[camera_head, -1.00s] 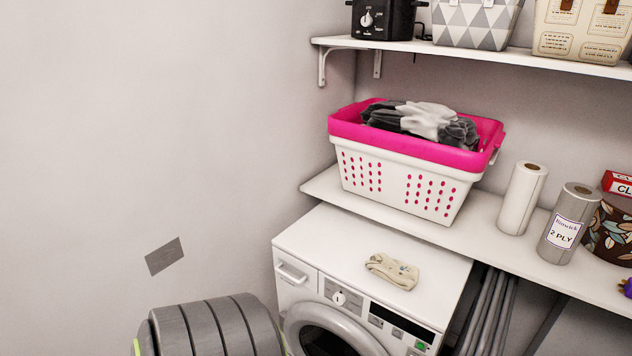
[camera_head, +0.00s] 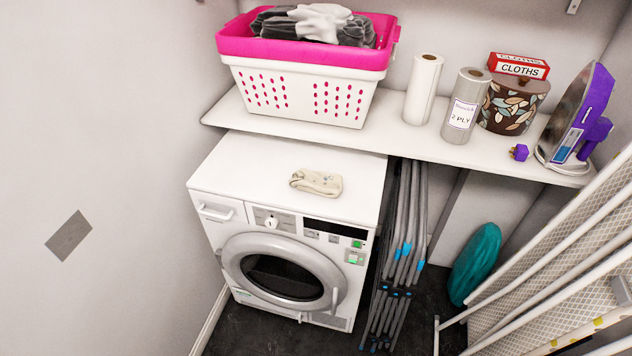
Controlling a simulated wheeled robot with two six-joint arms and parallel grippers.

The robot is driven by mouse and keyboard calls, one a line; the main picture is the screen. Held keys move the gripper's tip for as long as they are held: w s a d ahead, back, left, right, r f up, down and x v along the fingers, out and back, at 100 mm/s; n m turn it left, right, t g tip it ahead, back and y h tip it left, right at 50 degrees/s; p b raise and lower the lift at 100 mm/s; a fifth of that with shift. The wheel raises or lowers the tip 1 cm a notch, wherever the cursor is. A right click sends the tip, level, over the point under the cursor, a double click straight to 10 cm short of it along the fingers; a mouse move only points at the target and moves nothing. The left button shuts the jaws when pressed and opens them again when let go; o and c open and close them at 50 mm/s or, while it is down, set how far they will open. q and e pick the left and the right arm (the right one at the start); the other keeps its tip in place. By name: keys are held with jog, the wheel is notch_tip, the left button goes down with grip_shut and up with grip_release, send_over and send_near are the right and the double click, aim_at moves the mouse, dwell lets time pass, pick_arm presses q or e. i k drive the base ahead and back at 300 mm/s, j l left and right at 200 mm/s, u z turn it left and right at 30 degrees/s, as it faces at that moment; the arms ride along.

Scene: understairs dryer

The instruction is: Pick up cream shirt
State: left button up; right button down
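The cream shirt (camera_head: 316,183) is a small folded bundle with faint dark marks. It lies on the white top of the dryer (camera_head: 250,168), near the front edge and right of the middle. Nothing covers it. Neither of my grippers is in view.
A shelf (camera_head: 405,137) runs just behind and above the dryer, holding a pink and white laundry basket (camera_head: 296,92), paper rolls (camera_head: 422,90), a patterned tin (camera_head: 513,103) and an iron (camera_head: 580,120). Folded grey racks (camera_head: 398,240) stand right of the dryer. An ironing board (camera_head: 560,265) leans at the right.

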aim_at(318, 183)
jog(key=j+z, duration=0.55)
jog(key=z, duration=0.15)
jog(key=j+z, duration=0.35)
jog(key=l, duration=0.1)
